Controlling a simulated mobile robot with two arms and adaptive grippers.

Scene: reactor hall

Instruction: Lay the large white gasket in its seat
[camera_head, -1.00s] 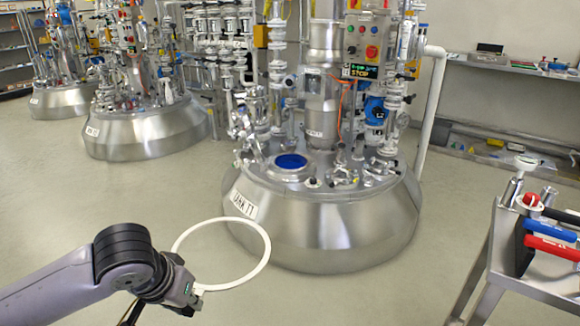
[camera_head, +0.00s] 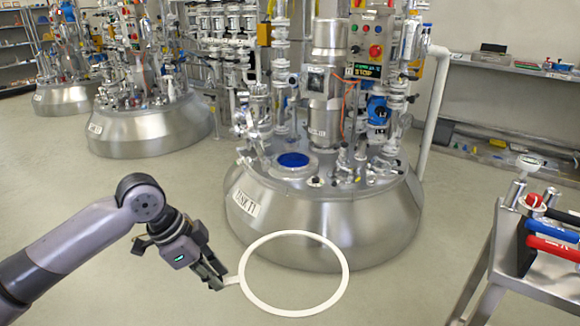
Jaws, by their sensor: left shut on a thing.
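The large white gasket (camera_head: 344,257) is a thin ring with a small tab on its left side. My left gripper (camera_head: 228,281) is shut on that tab and holds the ring out to the right, in the air in front of the near reactor (camera_head: 330,225). The reactor's steel lid carries a round opening with a blue inside (camera_head: 293,160) at its front left. I cannot tell whether this opening is the gasket's seat. My right gripper is not in view.
Pipes, valves and a control box (camera_head: 370,38) crowd the reactor top. A steel cart (camera_head: 545,285) with red- and blue-handled tools stands at the right. Two more reactors stand back left. The floor (camera_head: 120,190) between is clear.

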